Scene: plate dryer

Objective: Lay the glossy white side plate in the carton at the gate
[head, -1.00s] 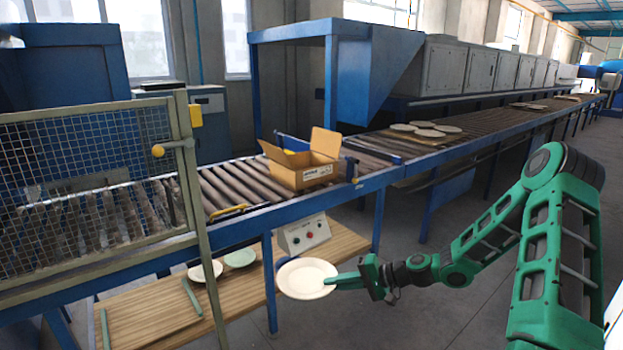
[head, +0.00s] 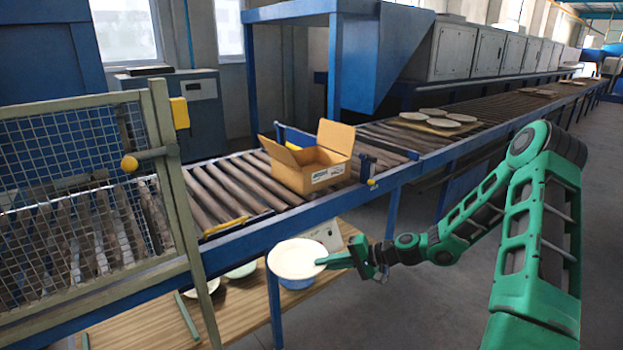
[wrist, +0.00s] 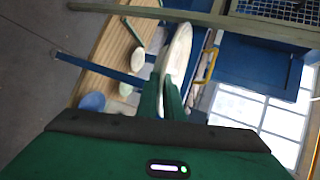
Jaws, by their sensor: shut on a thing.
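A white side plate (head: 297,259) is held roughly level in the head view, in front of the conveyor's near edge. My green gripper (head: 342,260) is shut on its right rim. In the wrist view the plate (wrist: 177,52) shows nearly edge-on between the fingers (wrist: 165,92). The open cardboard carton (head: 310,168) stands on the conveyor rollers, behind and above the plate in the picture, flaps up. Its inside floor is hidden. The gate is not clearly identifiable; a blue bracket (head: 366,167) stands right beside the carton.
A mesh guard (head: 70,180) with a yellow knob stands at left. Below the conveyor, a wooden shelf (head: 150,318) bears a pale green plate (head: 241,270), a whitish plate and a blue bowl (head: 297,283). Several plates (head: 437,119) lie farther along the conveyor. The control box is partly hidden.

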